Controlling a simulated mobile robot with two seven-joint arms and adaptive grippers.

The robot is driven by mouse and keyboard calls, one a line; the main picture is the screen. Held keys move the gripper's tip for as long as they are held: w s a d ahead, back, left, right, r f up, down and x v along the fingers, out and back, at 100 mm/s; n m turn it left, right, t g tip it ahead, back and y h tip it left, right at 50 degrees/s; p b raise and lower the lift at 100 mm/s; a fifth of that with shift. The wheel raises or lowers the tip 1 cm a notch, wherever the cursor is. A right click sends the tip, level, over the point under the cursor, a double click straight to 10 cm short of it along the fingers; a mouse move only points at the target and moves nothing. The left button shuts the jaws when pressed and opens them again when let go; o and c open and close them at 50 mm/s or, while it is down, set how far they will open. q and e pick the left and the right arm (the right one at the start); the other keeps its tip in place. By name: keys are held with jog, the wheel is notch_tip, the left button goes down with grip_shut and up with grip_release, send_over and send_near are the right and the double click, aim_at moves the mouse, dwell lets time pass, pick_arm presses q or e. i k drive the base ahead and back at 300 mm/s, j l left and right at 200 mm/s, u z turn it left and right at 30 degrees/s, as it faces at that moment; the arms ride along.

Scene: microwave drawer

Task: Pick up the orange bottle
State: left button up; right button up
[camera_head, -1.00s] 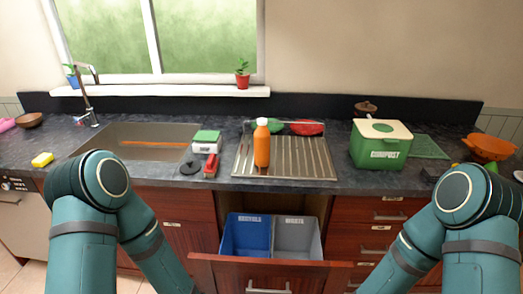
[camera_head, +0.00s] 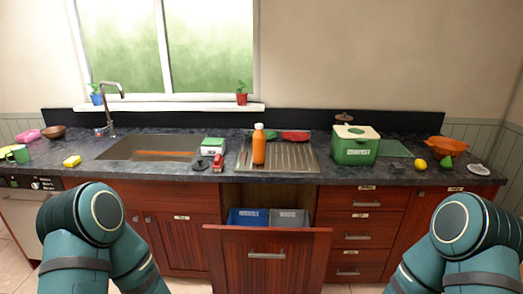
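The orange bottle (camera_head: 259,149) with a white cap stands upright on the ribbed metal drainboard (camera_head: 301,160) on the counter, right of the sink. My two teal arms show at the lower left and lower right, both well in front of the counter and apart from the bottle. Neither gripper shows; both are below the picture's edge.
The bin drawer (camera_head: 270,262) stands open below the bottle, with a blue bin (camera_head: 246,217) and a grey bin (camera_head: 289,218). A green compost box (camera_head: 355,146) stands right of the drainboard. A scale (camera_head: 212,146) and a red item (camera_head: 217,163) lie left of it.

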aim_at(259, 138)
jog(key=k+z, duration=0.1)
jog(key=z, duration=0.3)
jog(key=k+z, duration=0.1)
jog(key=z, duration=0.3)
jog(key=l+z, duration=0.1)
jog(key=z, duration=0.3)
jog(key=j+z, duration=0.6)
jog(key=z, duration=0.15)
jog(key=k+j, duration=0.1)
jog(key=j, duration=0.35)
jog(key=k+j, duration=0.1)
jog(key=j, duration=0.4)
jog(key=k+j, duration=0.1)
jog(key=j, duration=0.35)
jog(key=k+j, duration=0.1)
jog(key=j, duration=0.4)
jog(key=k+j, duration=0.1)
jog(key=j, duration=0.35)
jog(key=k+j, duration=0.1)
jog(key=j, duration=0.4)
